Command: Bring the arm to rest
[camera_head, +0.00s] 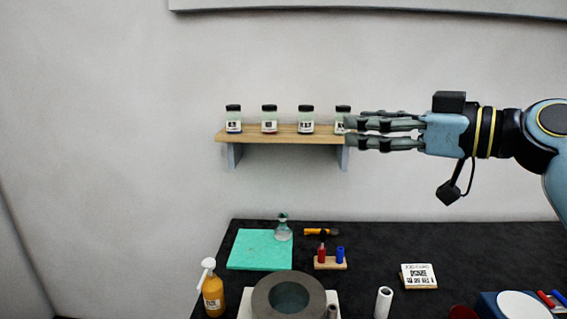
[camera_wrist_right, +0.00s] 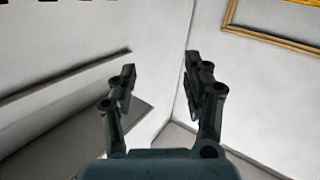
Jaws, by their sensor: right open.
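My right arm (camera_head: 500,133) comes in from the right edge in the head view and reaches left at shelf height. Its gripper (camera_head: 362,132) points left, in front of the right end of the wall shelf. It partly covers the rightmost jar (camera_head: 342,113). My left gripper shows in neither view.
Several dark-lidded jars stand on the wooden shelf (camera_head: 290,139). Below is a black table (camera_head: 360,255) with a teal mat (camera_head: 255,252), a flask (camera_head: 283,230), an orange pump bottle (camera_head: 212,292), a grey round vessel (camera_head: 262,300) and a QR-code block (camera_head: 418,276). Air above the table is clear.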

